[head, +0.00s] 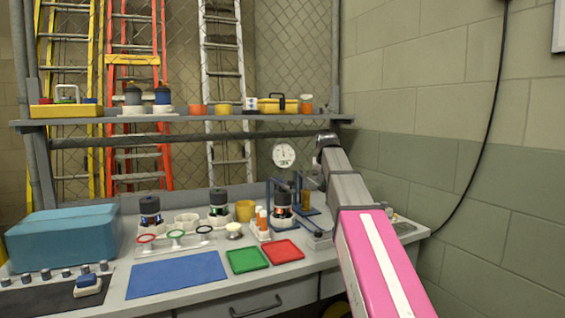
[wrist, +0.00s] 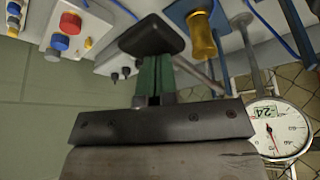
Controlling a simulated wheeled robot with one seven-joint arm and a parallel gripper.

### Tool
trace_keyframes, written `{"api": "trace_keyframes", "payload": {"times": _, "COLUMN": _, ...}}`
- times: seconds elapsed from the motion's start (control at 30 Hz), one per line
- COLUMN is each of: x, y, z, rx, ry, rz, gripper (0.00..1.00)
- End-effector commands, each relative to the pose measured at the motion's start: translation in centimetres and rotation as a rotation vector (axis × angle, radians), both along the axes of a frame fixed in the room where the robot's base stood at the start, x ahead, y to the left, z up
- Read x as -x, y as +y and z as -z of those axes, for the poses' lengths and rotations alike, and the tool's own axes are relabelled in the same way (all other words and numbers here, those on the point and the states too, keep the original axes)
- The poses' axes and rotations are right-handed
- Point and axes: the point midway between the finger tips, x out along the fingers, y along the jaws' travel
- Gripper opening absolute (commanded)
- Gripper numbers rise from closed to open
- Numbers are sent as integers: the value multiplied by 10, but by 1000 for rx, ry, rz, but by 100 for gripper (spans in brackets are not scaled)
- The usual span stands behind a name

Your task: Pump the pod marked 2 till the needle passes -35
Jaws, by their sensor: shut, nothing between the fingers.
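The round white gauge (head: 283,154) stands above the bench, and it also shows in the wrist view (wrist: 280,130), with a small window that seems to read -24. A dark-capped pod (head: 283,203) sits in the blue frame below it. Other dark-capped pods stand at the left (head: 150,210) and middle (head: 218,205). Their marks are too small to read. In the wrist view my gripper (wrist: 154,72) has its green fingers shut and empty. The fingertips are at a black block (wrist: 152,36); I cannot tell whether they touch it. In the head view my arm hides the fingers.
A brass cylinder (wrist: 201,38) on a blue mount is right of my fingers. A box with red, blue and yellow knobs (wrist: 72,30) lies left. Green (head: 248,260) and red (head: 284,252) trays and a blue mat (head: 176,273) lie in front. A blue case (head: 62,237) is far left.

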Motion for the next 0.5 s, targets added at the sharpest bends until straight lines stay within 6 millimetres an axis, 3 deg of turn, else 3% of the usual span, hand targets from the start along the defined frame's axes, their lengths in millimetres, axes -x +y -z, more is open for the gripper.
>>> {"api": "trace_keyframes", "payload": {"times": 0.33, "x": 1, "y": 0, "z": 34, "rx": 1, "ry": 3, "rz": -1, "gripper": 0}}
{"api": "trace_keyframes", "payload": {"times": 0.5, "x": 1, "y": 0, "z": 32, "rx": 1, "ry": 3, "rz": -1, "gripper": 0}}
